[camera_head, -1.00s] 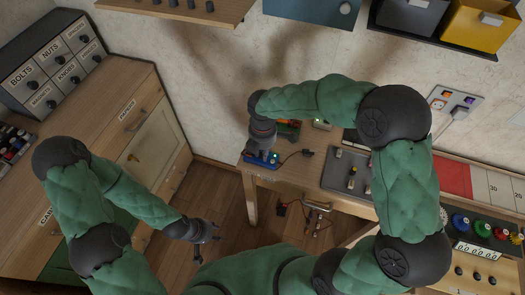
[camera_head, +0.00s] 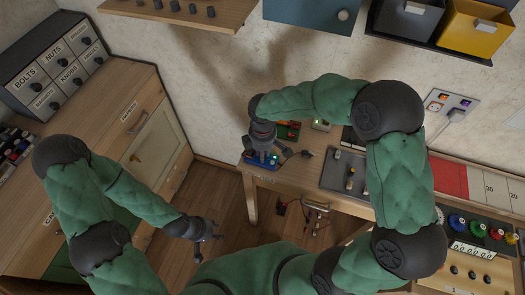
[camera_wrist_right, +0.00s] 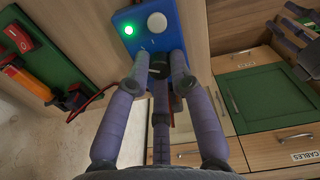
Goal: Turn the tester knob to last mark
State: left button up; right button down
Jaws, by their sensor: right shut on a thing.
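The tester is a blue box (camera_head: 259,161) at the left end of the workbench in the head view. It also shows in the right wrist view (camera_wrist_right: 126,18), with a lit green lamp and a white round button. My right gripper (camera_head: 266,150) is over the tester. In the wrist view, its fingers (camera_wrist_right: 157,68) are shut on the dark knob (camera_wrist_right: 158,77), which is mostly hidden between them. The knob's marks cannot be read. My left gripper (camera_head: 210,244) is open and empty above the floor, away from the bench.
A red switch on a green board (camera_wrist_right: 17,38) sits beside the tester, with a red cable near it. A dark panel with small switches (camera_head: 345,172) lies further right on the bench. A drawer cabinet (camera_head: 150,160) stands at the left.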

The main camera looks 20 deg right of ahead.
jog(key=m, duration=0.5)
jog(key=shift+m, duration=0.4)
jog(key=m, duration=0.4)
jog(key=shift+m, duration=0.4)
jog(key=c, duration=1.4)
grip_release()
jog(key=shift+o, duration=0.2)
notch_tip(320, 180, up, 12)
